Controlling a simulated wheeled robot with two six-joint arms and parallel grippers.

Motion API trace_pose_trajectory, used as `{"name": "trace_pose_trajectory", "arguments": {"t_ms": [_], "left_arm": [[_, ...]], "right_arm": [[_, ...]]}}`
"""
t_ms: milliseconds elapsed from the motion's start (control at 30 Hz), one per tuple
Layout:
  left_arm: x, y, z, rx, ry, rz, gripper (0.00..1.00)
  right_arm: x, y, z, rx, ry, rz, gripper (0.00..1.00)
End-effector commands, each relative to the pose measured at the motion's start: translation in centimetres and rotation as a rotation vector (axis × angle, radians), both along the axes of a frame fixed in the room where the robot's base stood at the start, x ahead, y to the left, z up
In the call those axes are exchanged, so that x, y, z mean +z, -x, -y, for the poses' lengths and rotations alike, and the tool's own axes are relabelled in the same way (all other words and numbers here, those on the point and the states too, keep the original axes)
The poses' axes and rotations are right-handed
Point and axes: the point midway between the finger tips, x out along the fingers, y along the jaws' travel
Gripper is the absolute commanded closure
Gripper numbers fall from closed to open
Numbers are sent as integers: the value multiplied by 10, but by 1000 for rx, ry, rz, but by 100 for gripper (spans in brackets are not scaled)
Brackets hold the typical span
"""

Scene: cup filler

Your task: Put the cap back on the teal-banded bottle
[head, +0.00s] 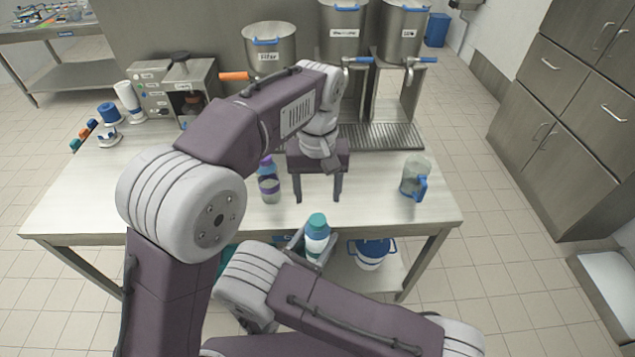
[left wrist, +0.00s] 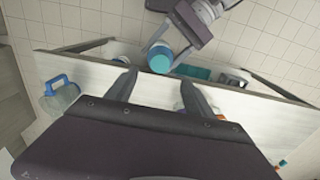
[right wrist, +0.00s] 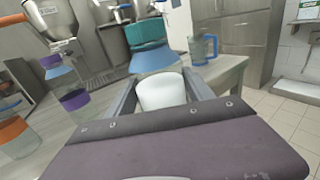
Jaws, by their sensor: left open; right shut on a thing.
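The teal-banded bottle (head: 316,241) is upright in front of the table's front edge, with my right gripper (head: 308,254) shut around its body. A teal cap (head: 317,220) shows on its top, and in the right wrist view the cap (right wrist: 147,33) sits above the blue shoulder (right wrist: 157,60). The cap's round top (left wrist: 160,58) faces the left wrist camera. I cannot tell how tightly it is seated. My left gripper (head: 318,197) is open and empty, fingers pointing down over the table, behind the bottle and apart from it.
A purple-banded bottle (head: 268,182) stands on the table left of my left gripper. An orange-banded bottle (right wrist: 15,132) shows in the right wrist view. A jug with a blue handle (head: 415,178) stands at right. Dispensers (head: 342,25) line the back. A white-and-blue container (head: 370,255) is below the tabletop.

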Motion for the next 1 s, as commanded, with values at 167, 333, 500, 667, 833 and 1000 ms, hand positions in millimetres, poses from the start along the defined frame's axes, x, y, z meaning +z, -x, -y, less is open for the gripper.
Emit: {"name": "trace_pose_trajectory", "arguments": {"t_ms": [167, 333, 500, 667, 833, 1000], "left_arm": [[26, -1, 0, 0, 1, 2, 39], [33, 0, 0, 0, 0, 0, 39], [33, 0, 0, 0, 0, 0, 39], [33, 0, 0, 0, 0, 0, 39], [32, 0, -1, 1, 0, 0, 39], [10, -6, -30, 13, 6, 4, 39]], "right_arm": [[1, 0, 0, 0, 1, 2, 100], [1, 0, 0, 0, 1, 2, 100], [1, 0, 0, 0, 1, 2, 100], [1, 0, 0, 0, 1, 2, 100], [1, 0, 0, 0, 1, 2, 100], [1, 0, 0, 0, 1, 2, 100]]}}
